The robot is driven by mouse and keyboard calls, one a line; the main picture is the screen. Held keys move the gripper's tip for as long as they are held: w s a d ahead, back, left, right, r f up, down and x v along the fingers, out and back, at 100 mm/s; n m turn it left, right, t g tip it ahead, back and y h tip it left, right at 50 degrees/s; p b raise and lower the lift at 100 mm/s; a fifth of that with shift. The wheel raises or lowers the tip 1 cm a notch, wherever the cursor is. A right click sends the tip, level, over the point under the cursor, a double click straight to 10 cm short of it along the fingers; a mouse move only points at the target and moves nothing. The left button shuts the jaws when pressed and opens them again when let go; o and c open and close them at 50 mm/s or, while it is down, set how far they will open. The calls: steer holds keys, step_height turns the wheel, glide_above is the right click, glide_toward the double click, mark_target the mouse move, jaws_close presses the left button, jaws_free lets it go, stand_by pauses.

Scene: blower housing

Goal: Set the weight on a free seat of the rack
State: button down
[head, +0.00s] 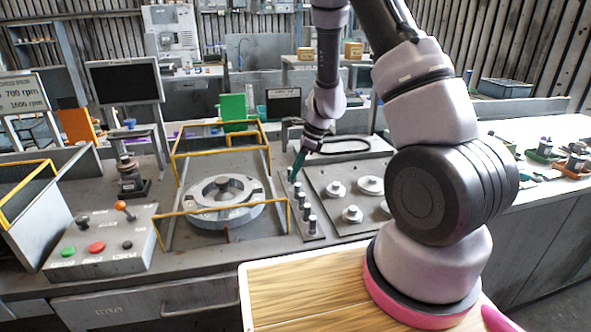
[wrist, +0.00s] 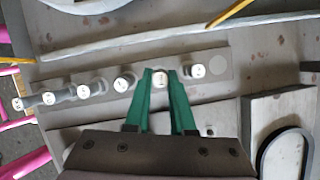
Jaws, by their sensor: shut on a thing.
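My gripper (head: 297,168) has green fingers and points down at the far end of the rack (head: 316,238). In the wrist view my gripper (wrist: 160,82) is shut on a small metal weight (wrist: 160,72) with a pale marked top. Whether this weight touches the rack or hangs just above it, I cannot tell. Several similar weights stand in a row along the rack (wrist: 104,77), most left of the fingers, with one weight (wrist: 196,72) close on the right. A flat round mark, seemingly an empty seat (wrist: 218,65), shows at the rack's right end.
A plate with round metal parts (head: 342,190) lies right of the rack. Left of it, a yellow rail frame (head: 222,208) surrounds a round housing (head: 224,197). A control box with buttons (head: 100,240) is farther left. A grey block (wrist: 282,112) sits right of my gripper.

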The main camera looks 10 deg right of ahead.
steer(key=shift+f, duration=0.2)
steer(key=shift+f, duration=0.3)
steer(key=shift+f, duration=0.2)
stand_by(0.5)
steer(key=shift+f, duration=0.3)
steer(key=c, duration=0.7)
jaws_free()
